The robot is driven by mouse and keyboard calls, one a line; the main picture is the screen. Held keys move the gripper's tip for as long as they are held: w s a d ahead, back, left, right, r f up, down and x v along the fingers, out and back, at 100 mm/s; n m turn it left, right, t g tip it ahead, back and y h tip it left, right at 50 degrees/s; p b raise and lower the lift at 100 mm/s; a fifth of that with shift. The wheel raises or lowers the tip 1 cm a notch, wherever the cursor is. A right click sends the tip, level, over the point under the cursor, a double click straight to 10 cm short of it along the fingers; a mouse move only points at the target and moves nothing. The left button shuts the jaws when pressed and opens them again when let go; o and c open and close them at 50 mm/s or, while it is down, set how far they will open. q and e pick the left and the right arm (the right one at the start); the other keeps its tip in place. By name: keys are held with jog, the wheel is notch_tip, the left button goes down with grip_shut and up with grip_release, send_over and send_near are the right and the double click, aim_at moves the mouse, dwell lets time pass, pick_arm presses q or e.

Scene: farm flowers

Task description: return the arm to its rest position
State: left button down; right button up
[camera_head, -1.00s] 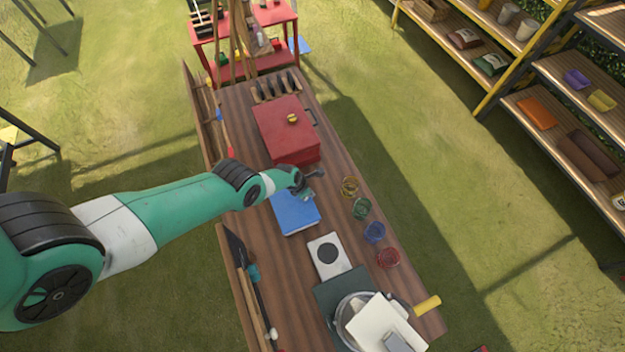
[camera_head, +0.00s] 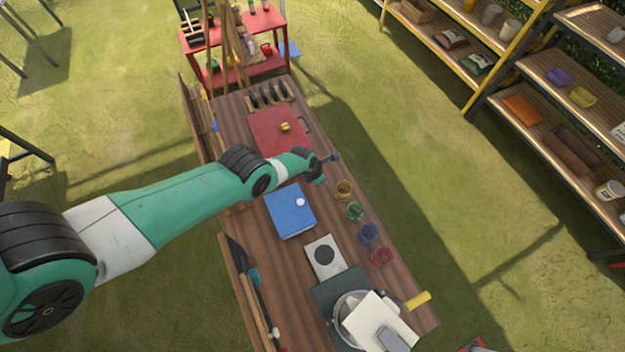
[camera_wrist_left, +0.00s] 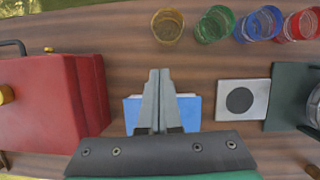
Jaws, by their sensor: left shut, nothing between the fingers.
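My left arm reaches in from the left over the wooden workbench (camera_head: 352,250) in the head view. My left gripper (camera_head: 331,168) hangs above the bench, between the red box (camera_head: 272,131) and the yellow glass jar (camera_head: 343,189). In the left wrist view its fingers (camera_wrist_left: 158,82) are together and hold nothing. They cover part of the blue book (camera_wrist_left: 188,112), which lies on the bench and shows whole in the head view (camera_head: 287,213) with a white round spot on it. My right gripper is in neither view.
Green (camera_head: 355,210), blue (camera_head: 368,233) and red (camera_head: 381,256) glass jars line the bench's right side. A white plate with a dark disc (camera_head: 325,257) and a dark green board (camera_head: 327,290) lie nearer. A red cart (camera_head: 270,30) stands at the back, shelves (camera_head: 560,70) at the right.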

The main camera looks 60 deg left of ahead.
pick_arm(q)
jog(key=shift+w+r, duration=0.3)
jog(key=shift+w, duration=0.05)
jog(key=shift+d, duration=0.1)
